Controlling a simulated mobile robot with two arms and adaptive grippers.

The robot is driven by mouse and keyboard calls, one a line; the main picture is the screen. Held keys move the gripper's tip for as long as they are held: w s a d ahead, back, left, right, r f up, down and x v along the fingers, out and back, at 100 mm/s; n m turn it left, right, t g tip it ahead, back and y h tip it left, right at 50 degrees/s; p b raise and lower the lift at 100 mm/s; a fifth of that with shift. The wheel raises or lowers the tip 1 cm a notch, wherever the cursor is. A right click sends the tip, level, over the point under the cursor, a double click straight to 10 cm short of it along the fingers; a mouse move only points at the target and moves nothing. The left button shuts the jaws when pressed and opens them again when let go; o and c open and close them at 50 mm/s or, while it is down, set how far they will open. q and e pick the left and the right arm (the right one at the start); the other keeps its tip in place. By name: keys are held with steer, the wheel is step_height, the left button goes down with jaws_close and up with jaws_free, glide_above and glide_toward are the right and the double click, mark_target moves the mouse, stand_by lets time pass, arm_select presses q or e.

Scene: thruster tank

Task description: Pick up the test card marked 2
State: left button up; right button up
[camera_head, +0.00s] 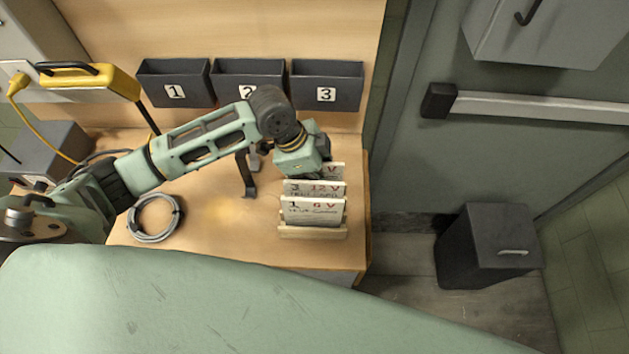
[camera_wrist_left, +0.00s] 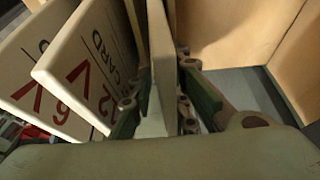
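A wooden rack (camera_head: 312,232) on the bench holds upright cream test cards. The front card (camera_head: 312,211) reads 1 and 6 V; the card behind it (camera_head: 314,188) reads 3 and 12 V. A rear card (camera_head: 338,170) shows only a red V, its number hidden by my left gripper (camera_head: 311,170). In the left wrist view, my left gripper (camera_wrist_left: 167,95) has a finger on each side of an edge-on pale card (camera_wrist_left: 160,58); I cannot tell whether they press on it. The 6 V card (camera_wrist_left: 55,50) and 12 V card (camera_wrist_left: 95,70) stand to its left. My right gripper is not in view.
Dark wall bins marked 1 (camera_head: 180,82), 2 (camera_head: 232,80) and 3 (camera_head: 327,85) hang behind the bench. A cable coil (camera_head: 155,218) and a black bracket (camera_head: 246,175) are left of the rack. A dark box (camera_head: 488,245) stands on the floor at right.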

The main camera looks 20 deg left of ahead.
arm_select(q)
steer(key=shift+f, duration=0.25)
stand_by(0.4)
jaws_close()
